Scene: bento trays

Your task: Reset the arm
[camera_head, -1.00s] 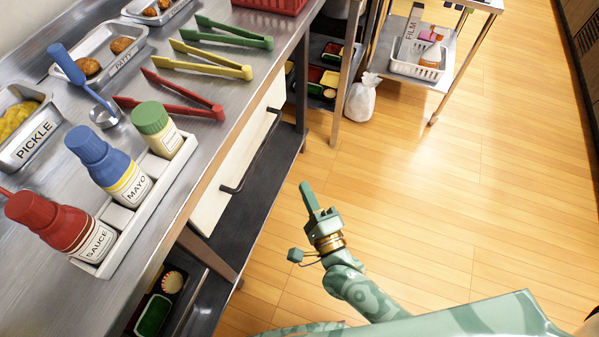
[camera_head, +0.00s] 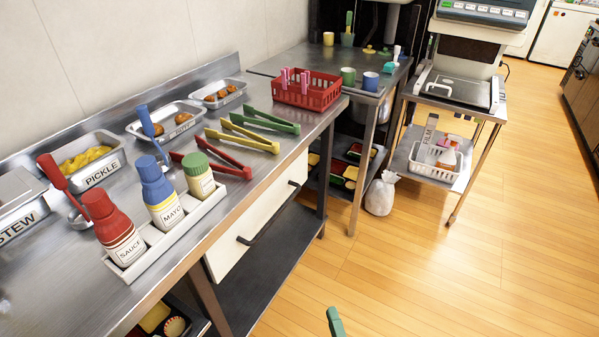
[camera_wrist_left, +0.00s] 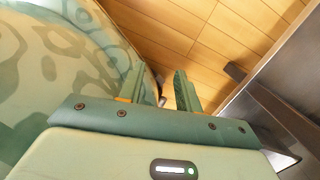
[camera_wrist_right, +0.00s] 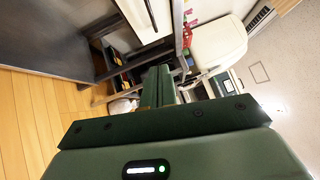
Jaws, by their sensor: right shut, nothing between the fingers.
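My right gripper (camera_head: 335,322) shows only as a green fingertip at the bottom edge of the head view, over the wooden floor. In the right wrist view its fingers (camera_wrist_right: 158,88) are together with nothing between them. My left gripper is outside the head view. In the left wrist view its two fingers (camera_wrist_left: 160,90) stand apart with a gap between them, and I see floor through the gap and no object held.
A steel counter (camera_head: 75,282) on the left bears a bottle rack (camera_head: 160,248), food pans, tongs and a red basket (camera_head: 306,94). A steel cart (camera_head: 465,182) stands at the back right, with a white bag (camera_head: 380,195) beside it. The wooden floor (camera_head: 450,280) is clear at right.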

